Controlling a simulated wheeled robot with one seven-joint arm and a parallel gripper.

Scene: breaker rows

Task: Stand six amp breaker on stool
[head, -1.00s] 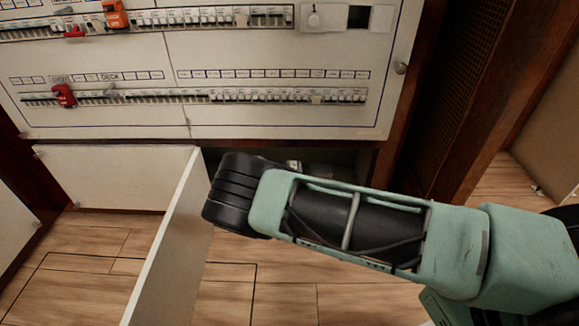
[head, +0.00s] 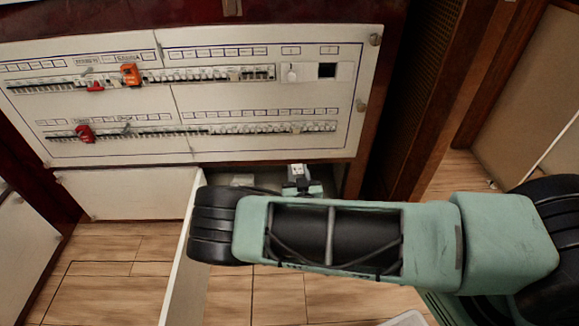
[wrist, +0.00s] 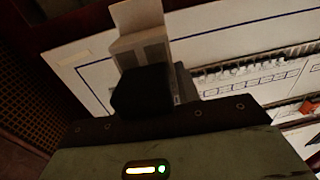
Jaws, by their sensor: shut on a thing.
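A small white and grey breaker (head: 297,171) is held upright at the cabinet opening, in front of the panel's lower edge. In the wrist view the breaker (wrist: 142,38) sticks up from between my fingers, its lower part hidden by a black finger. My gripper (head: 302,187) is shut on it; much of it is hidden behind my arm. The wrist view shows my gripper (wrist: 145,90) close up. The rating on the breaker is too small to read. I cannot make out a stool for certain.
The breaker panel (head: 230,95) with two breaker rows is behind. An open cabinet door (head: 183,270) stands left of my arm. A pale object (head: 243,180) lies in the cabinet. A pale rounded edge (head: 408,318) shows at the bottom. Wooden floor (head: 110,245) is clear at left.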

